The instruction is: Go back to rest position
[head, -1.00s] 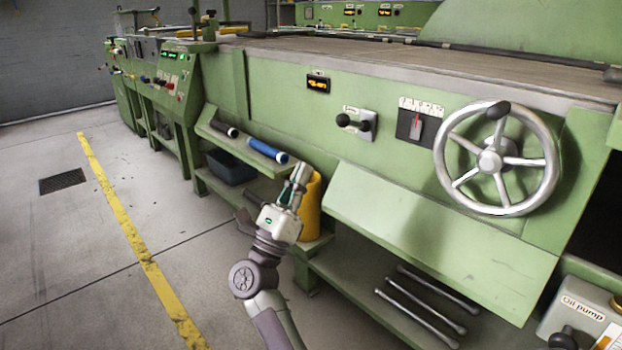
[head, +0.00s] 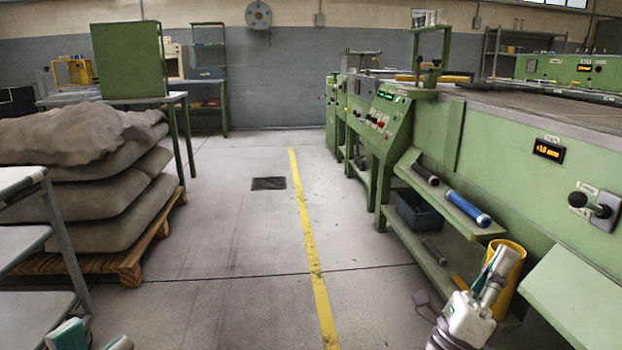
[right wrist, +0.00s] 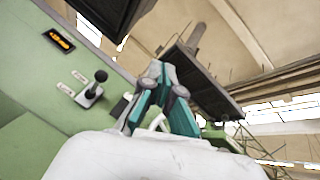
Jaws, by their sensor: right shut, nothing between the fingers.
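My right gripper (head: 498,262) is at the lower right of the head view, pointing up in front of a yellow cylinder (head: 515,270) beside the green machine. In the right wrist view its teal-padded fingers meet at the tips (right wrist: 157,72), shut with nothing between them. At the bottom left edge of the head view, two teal and white fingertips of my left gripper (head: 95,338) show with a gap between them. The rest of that gripper is cut off by the frame.
The green machine (head: 490,150) runs along the right, with a shelf holding a blue roll (head: 468,208) and a dark blue bin (head: 420,212) below. Grey sacks (head: 75,190) lie on a wooden pallet (head: 150,240) at left. The floor between, with a yellow line (head: 312,255), is clear.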

